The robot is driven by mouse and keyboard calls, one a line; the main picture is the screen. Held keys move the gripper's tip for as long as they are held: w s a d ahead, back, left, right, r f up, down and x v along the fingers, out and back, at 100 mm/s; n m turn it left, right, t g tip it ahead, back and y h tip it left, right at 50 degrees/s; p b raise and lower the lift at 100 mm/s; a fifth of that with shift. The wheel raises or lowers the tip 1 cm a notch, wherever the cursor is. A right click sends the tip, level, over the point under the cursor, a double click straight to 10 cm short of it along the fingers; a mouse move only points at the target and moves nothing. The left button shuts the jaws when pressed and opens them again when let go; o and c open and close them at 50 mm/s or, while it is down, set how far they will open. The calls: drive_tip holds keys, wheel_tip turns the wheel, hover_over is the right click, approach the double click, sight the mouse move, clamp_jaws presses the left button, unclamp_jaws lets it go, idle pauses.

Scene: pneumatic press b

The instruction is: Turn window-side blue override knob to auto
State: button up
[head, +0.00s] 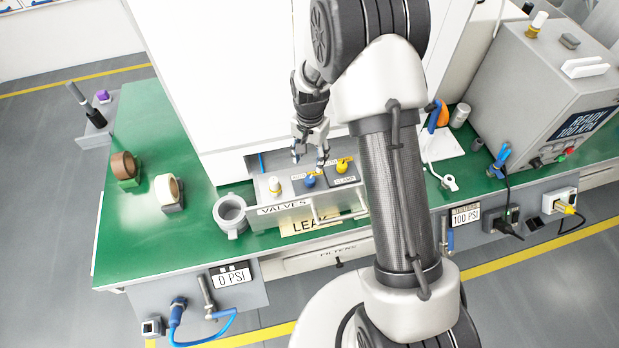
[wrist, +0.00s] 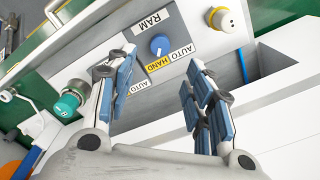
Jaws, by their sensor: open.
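The blue override knob (wrist: 158,45) sits on a grey panel between a RAM label and an AUTO/HAND label, with HAND on yellow. I cannot tell clearly which way it points. In the head view the blue knob (head: 310,182) is in the open VALVES drawer (head: 282,208), between a white knob and a yellow knob. My gripper (head: 310,158) is above the drawer, fingers downward. In the wrist view my gripper (wrist: 158,64) is open and empty. Its fingertips lie either side of the blue knob's line of sight, apart from it. A second AUTO label is partly hidden by the left finger.
The white knob (wrist: 226,20) and the yellow knob (head: 344,165) flank the blue one. A white cabinet wall (head: 205,90) rises close behind the drawer. A grey mug-like holder (head: 230,214) stands left of it. A LEAK card (head: 300,226) lies under the drawer front.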

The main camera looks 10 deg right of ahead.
sight(310, 179)
wheel_tip(310, 179, down, 11)
drive_tip(key=b, duration=0.2)
drive_tip(key=shift+f+b, duration=0.1)
drive_tip(key=shift+b, duration=0.2)
drive_tip(key=shift+c, duration=0.4)
drive_tip(key=c, duration=1)
